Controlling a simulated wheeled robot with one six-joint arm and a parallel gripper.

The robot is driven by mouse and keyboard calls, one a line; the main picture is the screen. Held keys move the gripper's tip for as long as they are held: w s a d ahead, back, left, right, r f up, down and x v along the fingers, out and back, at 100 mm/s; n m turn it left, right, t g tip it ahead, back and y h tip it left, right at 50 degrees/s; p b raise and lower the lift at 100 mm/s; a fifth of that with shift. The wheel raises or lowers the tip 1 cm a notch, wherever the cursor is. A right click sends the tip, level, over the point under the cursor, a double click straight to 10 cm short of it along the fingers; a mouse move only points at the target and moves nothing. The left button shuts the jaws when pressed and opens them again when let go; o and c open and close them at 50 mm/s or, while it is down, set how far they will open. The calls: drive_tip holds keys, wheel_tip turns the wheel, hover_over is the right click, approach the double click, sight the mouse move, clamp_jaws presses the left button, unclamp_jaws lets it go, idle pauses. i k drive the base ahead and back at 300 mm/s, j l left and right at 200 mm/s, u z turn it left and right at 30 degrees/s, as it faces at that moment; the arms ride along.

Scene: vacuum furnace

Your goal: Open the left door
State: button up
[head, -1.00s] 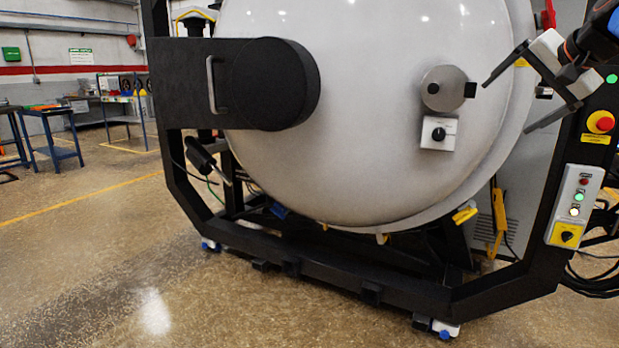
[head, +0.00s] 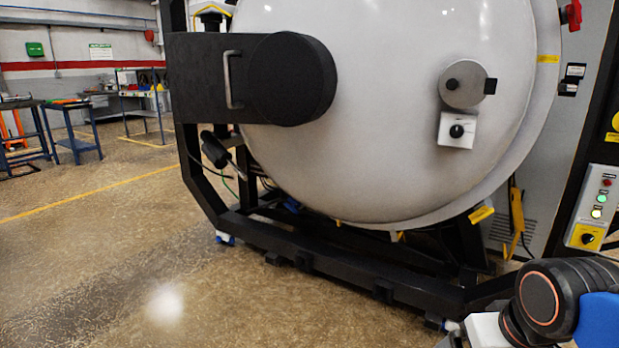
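The left door is a large, round, pale grey furnace door (head: 390,110), and it looks shut. A black hinge arm or cover (head: 205,85) with a round black end crosses its left side. A silver bar handle (head: 233,80) stands upright on this black part. A round metal disc (head: 463,84) and a white box with a black knob (head: 457,130) sit on the right of the door. My wrist is at the bottom right corner, low and apart from the door. Only a pale part of my gripper (head: 482,331) shows there; its fingers are cut off by the frame edge.
The black frame (head: 350,275) surrounds the furnace near the floor. A control panel (head: 594,207) with buttons and a yellow switch stands at the right. Blue workbenches (head: 75,145) are at the far left. The floor (head: 110,270) in front and to the left is clear.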

sight(340, 106)
drive_tip(key=i+j+u, duration=0.15)
drive_tip(key=u, duration=0.3)
drive_tip(key=i+u, duration=0.25)
drive_tip(key=u, duration=0.15)
drive_tip(key=i+u, duration=0.2)
drive_tip(key=u, duration=0.25)
